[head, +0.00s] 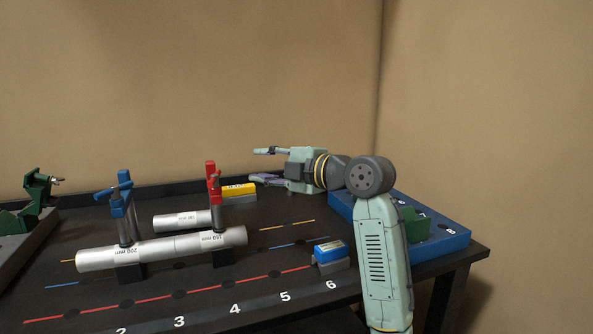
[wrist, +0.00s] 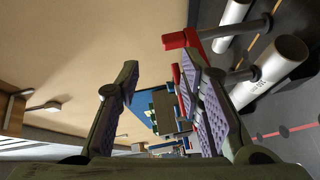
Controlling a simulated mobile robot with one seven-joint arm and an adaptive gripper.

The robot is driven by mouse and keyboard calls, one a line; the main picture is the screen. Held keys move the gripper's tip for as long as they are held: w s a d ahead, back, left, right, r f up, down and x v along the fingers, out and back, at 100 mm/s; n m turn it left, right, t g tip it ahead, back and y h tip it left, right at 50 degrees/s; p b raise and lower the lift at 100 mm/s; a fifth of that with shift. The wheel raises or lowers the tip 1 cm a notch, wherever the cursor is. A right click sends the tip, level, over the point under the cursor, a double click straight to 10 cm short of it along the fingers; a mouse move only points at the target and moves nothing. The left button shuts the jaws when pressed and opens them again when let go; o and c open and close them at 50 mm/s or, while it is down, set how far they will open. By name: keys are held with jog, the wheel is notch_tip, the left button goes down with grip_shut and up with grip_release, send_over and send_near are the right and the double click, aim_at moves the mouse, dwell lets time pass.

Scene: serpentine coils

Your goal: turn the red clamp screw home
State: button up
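The red clamp (head: 211,178) stands upright at the aluminium tubes, with its red screw on its upper part. In the wrist view the red clamp (wrist: 184,39) lies just beyond the right fingertip. My gripper (head: 260,165) points left towards the clamp, at about the height of its upper part. My gripper (wrist: 158,68) is open and empty in the wrist view, its fingers well apart. A gap to the clamp shows in the head view. How far the screw is turned in cannot be told.
A blue clamp (head: 121,200) stands left of the red one. A long tube (head: 160,251) lies at the front and a shorter tube (head: 180,221) behind. A yellow block (head: 238,189), a blue-topped block (head: 331,250) and a blue tray (head: 445,244) are on the table.

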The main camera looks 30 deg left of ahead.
jog(key=w+d+n+g, duration=0.1)
jog(key=w+d+n, duration=0.1)
jog(key=d, duration=0.3)
jog(key=shift+w+d+n+g+h, duration=0.15)
jog(key=shift+d+n+g+h, duration=0.2)
jog(key=shift+n, duration=0.25)
